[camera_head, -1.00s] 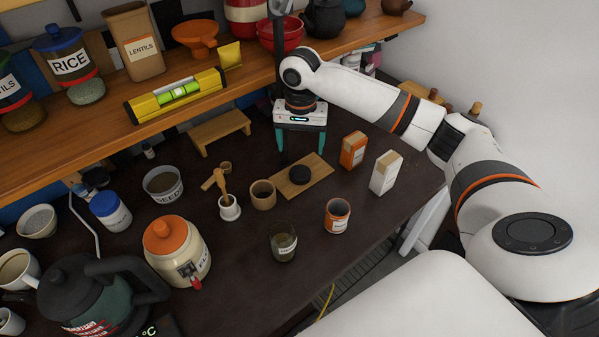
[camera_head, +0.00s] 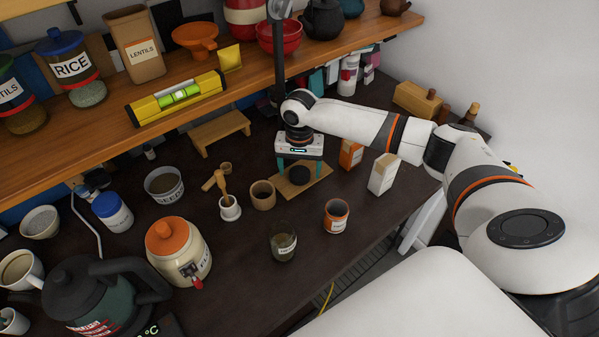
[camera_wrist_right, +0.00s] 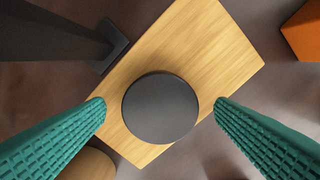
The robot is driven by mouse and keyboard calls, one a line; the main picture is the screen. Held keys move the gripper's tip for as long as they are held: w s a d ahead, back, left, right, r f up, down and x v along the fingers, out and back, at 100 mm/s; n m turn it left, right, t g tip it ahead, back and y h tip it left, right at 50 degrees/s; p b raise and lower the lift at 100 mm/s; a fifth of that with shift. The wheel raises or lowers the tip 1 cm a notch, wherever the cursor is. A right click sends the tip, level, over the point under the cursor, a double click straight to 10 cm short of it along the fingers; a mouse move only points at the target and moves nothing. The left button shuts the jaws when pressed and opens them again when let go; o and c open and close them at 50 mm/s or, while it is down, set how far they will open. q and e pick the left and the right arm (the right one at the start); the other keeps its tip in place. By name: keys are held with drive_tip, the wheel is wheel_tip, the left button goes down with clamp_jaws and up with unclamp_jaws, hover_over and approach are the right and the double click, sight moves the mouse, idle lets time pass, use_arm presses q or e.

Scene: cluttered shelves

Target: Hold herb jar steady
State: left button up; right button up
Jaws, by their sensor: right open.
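An open glass jar with a pale label and dark green contents (camera_head: 284,246), likely the herb jar, stands upright near the table's front; its label is too small to read. My right gripper (camera_head: 299,168) is open, pointing down over the wooden board (camera_head: 322,179), well behind that jar. A round black disc or lid (camera_head: 299,175) lies on the board. In the right wrist view the disc (camera_wrist_right: 160,107) sits between the two teal fingers, with a gap on each side. My left gripper is not in view.
An orange box (camera_head: 350,154) and a white box (camera_head: 383,174) stand right of my gripper. A wooden cup (camera_head: 262,194) stands left of the board, an orange labelled tin (camera_head: 336,216) in front. A dark post (camera_head: 279,60) rises behind the gripper.

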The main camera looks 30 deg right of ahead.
drive_tip(key=shift+f, duration=0.4)
drive_tip(key=c, duration=1.1)
drive_tip(key=shift+o, duration=0.2)
drive_tip(key=shift+r, duration=0.1)
